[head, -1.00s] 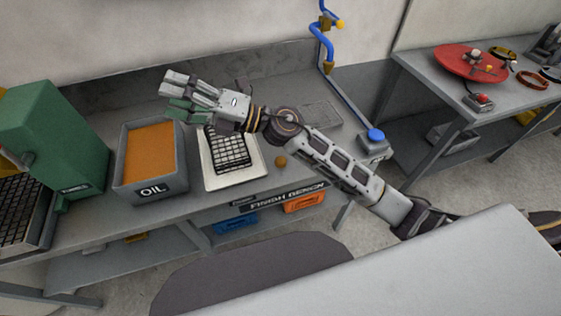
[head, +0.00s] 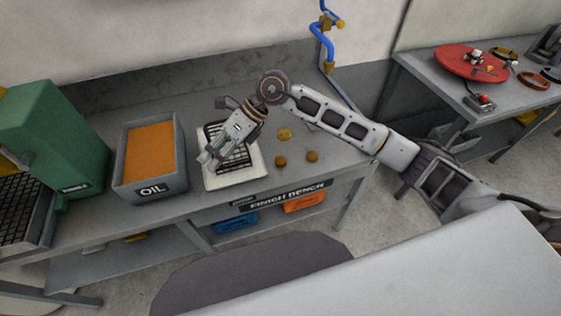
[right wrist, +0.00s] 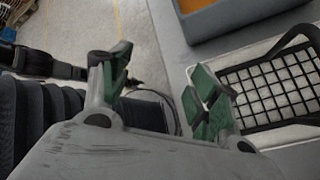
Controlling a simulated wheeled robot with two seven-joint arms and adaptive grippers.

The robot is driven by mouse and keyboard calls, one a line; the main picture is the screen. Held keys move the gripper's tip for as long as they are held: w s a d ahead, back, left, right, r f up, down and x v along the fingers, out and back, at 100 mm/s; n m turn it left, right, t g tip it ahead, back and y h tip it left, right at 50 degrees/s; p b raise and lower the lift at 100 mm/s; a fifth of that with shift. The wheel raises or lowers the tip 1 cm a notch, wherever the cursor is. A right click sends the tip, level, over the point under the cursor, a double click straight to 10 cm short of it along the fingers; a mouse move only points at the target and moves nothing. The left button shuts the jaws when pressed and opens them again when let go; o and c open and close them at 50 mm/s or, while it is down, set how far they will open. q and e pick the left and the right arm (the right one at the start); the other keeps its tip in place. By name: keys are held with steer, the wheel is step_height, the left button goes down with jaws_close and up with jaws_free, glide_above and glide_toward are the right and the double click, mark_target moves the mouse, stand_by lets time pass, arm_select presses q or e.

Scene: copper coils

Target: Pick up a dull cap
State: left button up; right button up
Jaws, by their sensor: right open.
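Three small round brownish-gold pieces, which look like caps, lie on the grey bench right of the white tray: a front left cap (head: 281,161), a front right cap (head: 312,157) and a rear, more yellow cap (head: 284,134). The front two look duller. My right gripper (head: 207,156) is over the white tray (head: 222,184), left of the caps, pointing down and toward the front. In the right wrist view its green-padded fingers (right wrist: 165,85) are spread apart with nothing between them. No cap shows there. My left gripper is out of view.
A black wire basket (right wrist: 275,88) sits on the white tray. The oil bin (head: 151,192) and green tumbler machine (head: 62,140) stand further left. A blue-piped fixture (head: 325,45) is at the back. Bench around the caps is mostly clear.

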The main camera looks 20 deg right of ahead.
steer(key=w+d+f+h, duration=0.1)
steer(key=w+d+h, duration=0.2)
steer(key=d, duration=0.6)
steer(key=w+d+f+t+h, duration=0.1)
steer(key=w+d+h, duration=0.2)
steer(key=d+h, duration=0.3)
steer(key=d, duration=0.3)
steer(key=shift+w+d+m, duration=0.3)
steer(key=shift+w+d, duration=0.05)
steer(key=shift+d, duration=0.05)
steer(key=shift+f, duration=0.1)
glide_above(280, 159)
step_height(280, 159, down, 8)
steer(key=shift+w+r+p, duration=0.1)
steer(key=shift+p, duration=0.25)
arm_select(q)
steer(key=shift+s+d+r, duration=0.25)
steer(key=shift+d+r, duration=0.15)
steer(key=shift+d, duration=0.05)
arm_select(e)
steer(key=shift+d+f, duration=0.1)
steer(key=shift+f, duration=0.3)
